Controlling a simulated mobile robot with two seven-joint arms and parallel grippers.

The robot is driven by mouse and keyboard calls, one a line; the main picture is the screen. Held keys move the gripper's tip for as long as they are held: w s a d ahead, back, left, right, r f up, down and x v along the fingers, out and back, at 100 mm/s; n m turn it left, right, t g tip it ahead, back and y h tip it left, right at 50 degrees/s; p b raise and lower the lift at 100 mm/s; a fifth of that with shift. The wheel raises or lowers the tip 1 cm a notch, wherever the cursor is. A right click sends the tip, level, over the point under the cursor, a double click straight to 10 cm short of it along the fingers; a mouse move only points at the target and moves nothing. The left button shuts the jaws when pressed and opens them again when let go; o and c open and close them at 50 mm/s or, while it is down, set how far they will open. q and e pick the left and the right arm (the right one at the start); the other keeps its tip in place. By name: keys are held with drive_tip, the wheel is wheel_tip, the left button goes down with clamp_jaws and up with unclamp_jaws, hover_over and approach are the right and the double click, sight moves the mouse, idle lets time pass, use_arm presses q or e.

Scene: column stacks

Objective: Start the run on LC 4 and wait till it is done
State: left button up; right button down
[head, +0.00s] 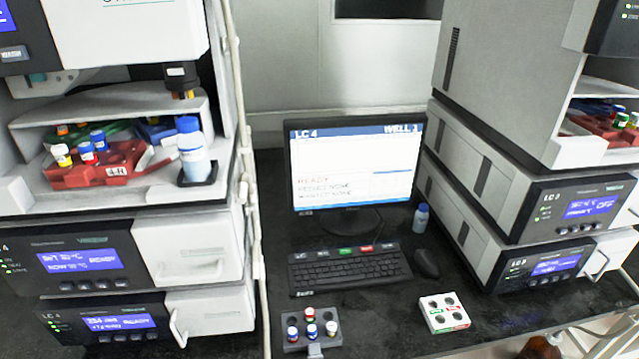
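The monitor (352,165) stands on the bench with "LC 4" at the top left of its screen and "WELL 1" at the top right. Red text on it seems to read "READY", with smaller lines below that are hard to read. The keyboard (350,269) lies in front of it, with a few coloured keys, green and red among them, along its back row. The LC 4 stack is at the left; its lower module (105,322) has a lit blue display that seems to end in "READY". A red vial tray (97,168) sits in its open bay. Neither gripper is in view.
A mouse (426,263) and a small blue-capped bottle (421,218) are right of the keyboard. A grey rack with vials (313,335) and a white rack (444,313) are at the front. The LC 3 stack (560,210) stands right. Bare bench lies between the racks.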

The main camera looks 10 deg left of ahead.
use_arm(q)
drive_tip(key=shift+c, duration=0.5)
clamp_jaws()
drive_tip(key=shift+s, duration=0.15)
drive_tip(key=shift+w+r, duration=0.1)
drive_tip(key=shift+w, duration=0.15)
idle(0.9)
